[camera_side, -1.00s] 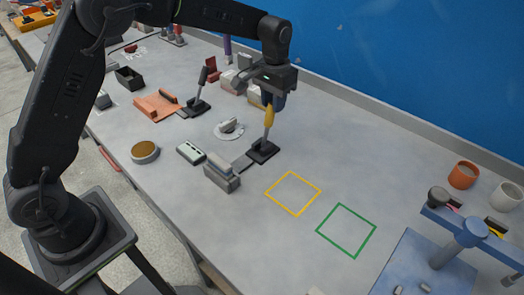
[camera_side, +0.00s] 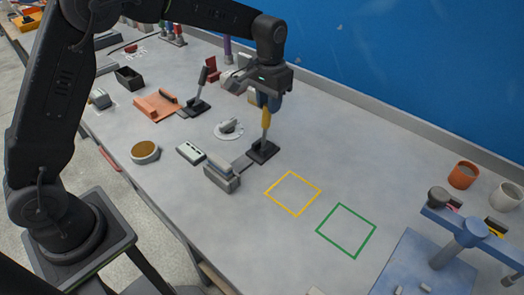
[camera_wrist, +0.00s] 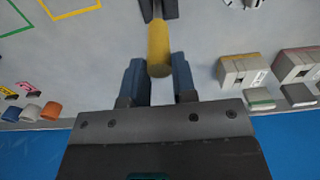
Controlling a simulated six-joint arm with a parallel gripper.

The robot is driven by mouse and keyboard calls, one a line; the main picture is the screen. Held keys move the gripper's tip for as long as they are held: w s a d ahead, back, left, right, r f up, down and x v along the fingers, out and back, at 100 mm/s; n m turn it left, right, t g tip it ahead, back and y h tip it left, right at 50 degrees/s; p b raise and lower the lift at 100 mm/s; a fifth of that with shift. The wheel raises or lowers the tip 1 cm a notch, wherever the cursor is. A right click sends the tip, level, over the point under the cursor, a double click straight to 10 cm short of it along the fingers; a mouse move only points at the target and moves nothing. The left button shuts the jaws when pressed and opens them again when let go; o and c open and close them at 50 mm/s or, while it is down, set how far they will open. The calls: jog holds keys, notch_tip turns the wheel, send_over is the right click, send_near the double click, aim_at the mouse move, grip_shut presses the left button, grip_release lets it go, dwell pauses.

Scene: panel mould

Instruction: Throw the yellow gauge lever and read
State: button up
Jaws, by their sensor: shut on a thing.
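The yellow gauge lever (camera_side: 265,118) stands close to upright on a black base (camera_side: 263,152) near the middle of the bench. My gripper (camera_side: 268,101) is above it, shut on the top of its yellow handle. In the wrist view the yellow handle (camera_wrist: 160,45) sits between the two blue fingers of my gripper (camera_wrist: 160,75), and part of the black base shows at the top edge. A grey block-shaped unit (camera_side: 222,173) stands just left of the lever base, joined by a flat grey piece. I cannot make out a reading on it.
A small pale device (camera_side: 191,152), a white dial with a knob (camera_side: 228,128) and a second, dark lever (camera_side: 201,95) stand to the left. Empty yellow (camera_side: 293,193) and green (camera_side: 346,230) outlines lie to the right. A blue press (camera_side: 467,235) stands front right.

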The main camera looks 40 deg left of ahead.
jog(key=shift+s+r, duration=0.15)
jog(key=shift+s, duration=0.65)
jog(key=shift+s, duration=0.75)
jog(key=shift+s, duration=0.95)
jog(key=shift+s+f, duration=0.25)
jog(key=shift+s, duration=0.4)
